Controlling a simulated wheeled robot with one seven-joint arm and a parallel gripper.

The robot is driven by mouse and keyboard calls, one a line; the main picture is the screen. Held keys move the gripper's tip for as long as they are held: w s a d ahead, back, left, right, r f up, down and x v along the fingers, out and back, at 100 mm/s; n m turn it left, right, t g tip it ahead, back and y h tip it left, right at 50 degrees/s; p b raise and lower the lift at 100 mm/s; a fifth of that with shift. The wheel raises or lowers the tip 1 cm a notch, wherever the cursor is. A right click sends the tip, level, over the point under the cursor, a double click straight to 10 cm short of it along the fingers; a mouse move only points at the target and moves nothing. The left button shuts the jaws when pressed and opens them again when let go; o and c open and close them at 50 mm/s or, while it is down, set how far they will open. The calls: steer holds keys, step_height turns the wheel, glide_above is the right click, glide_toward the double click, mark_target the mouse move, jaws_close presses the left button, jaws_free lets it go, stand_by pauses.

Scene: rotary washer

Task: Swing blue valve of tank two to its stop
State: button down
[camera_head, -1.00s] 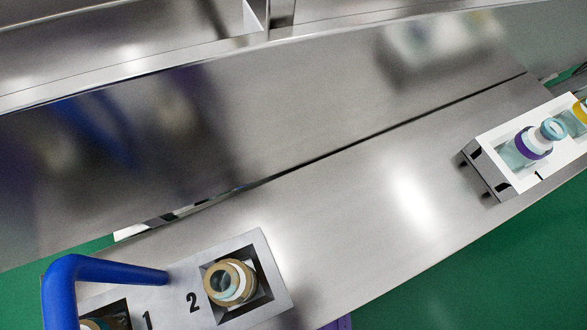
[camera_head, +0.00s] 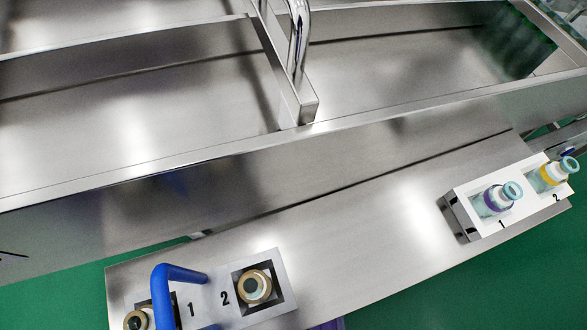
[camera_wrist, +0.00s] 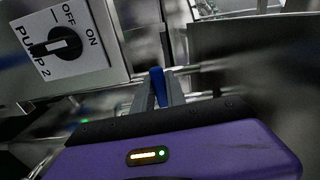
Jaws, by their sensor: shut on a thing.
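In the wrist view my gripper (camera_wrist: 158,96) is shut on a small blue piece, taken as the blue valve handle (camera_wrist: 157,76), which stands upright between its two grey fingers. The valve body behind it is hidden, and how far the handle is turned cannot be told. No tank number shows beside it. In the head view the valve does not show. Metal tanks (camera_head: 420,75) with a tap (camera_head: 298,40) fill the upper part.
A PUMP 2 switch panel (camera_wrist: 88,60) stands close left of the gripper in the wrist view. In the head view, a blue-handled rack (camera_head: 215,308) with bottles sits at lower left, and a white rack (camera_head: 478,195) with bottles at right, on a steel ledge (camera_head: 350,230).

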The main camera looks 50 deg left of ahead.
steer(key=shift+r+m, duration=0.15)
steer(key=shift+m, duration=0.25)
steer(key=c, duration=1.4)
jaws_free()
steer(key=shift+o, duration=0.2)
steer(key=p+v, duration=0.3)
steer(key=v, duration=0.5)
